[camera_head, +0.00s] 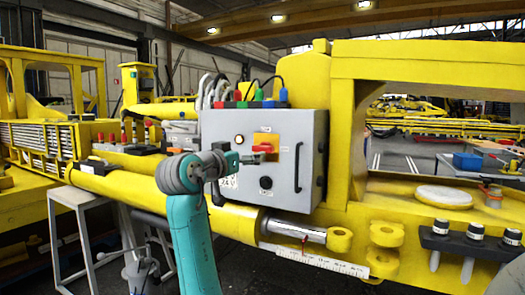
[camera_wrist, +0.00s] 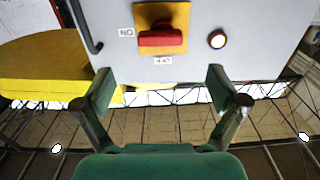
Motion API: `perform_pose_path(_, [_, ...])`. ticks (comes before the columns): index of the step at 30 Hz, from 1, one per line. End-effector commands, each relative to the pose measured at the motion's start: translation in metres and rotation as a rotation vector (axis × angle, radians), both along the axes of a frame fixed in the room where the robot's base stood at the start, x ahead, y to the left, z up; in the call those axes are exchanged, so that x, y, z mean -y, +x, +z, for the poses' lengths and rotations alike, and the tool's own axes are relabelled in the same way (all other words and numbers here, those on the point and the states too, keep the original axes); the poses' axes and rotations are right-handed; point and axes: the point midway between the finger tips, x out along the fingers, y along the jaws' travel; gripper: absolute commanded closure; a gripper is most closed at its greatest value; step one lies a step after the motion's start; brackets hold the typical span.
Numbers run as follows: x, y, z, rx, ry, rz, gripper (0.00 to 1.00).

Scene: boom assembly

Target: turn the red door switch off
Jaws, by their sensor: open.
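The red door switch (camera_head: 262,148) sits on a yellow plate (camera_head: 268,139) on the front of a grey control box (camera_head: 222,128). In the wrist view, the red switch (camera_wrist: 160,37) lies horizontally, in line with the "ON" label (camera_wrist: 126,32) at its left. The "OFF" label (camera_wrist: 163,60) is below the plate there. My gripper (camera_wrist: 160,80) is open and empty, its two fingers spread wide. It is in front of the box, apart from the switch. In the head view, the wrist covers part of the box's lower left.
A round lit button (camera_wrist: 217,40) is beside the switch plate. A black knob (camera_head: 266,183) and a black door handle (camera_head: 298,167) are on the box front. Cables and coloured connectors (camera_head: 262,98) are on top. A yellow boom (camera_head: 160,196) runs below.

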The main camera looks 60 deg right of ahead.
Motion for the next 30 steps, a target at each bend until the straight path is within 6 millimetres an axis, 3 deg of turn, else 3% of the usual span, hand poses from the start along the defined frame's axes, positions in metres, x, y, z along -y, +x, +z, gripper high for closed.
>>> perform_pose_path(5, [0.018,0.000,0.001,0.001,0.002,-0.004,0.04])
perform_pose_path(18, [0.090,0.006,0.001,0.000,0.001,-0.003,0.04])
perform_pose_path(24, [0.104,0.008,0.000,0.001,0.001,-0.001,0.04])
perform_pose_path(30, [0.106,0.008,0.000,0.001,0.001,0.000,0.04])
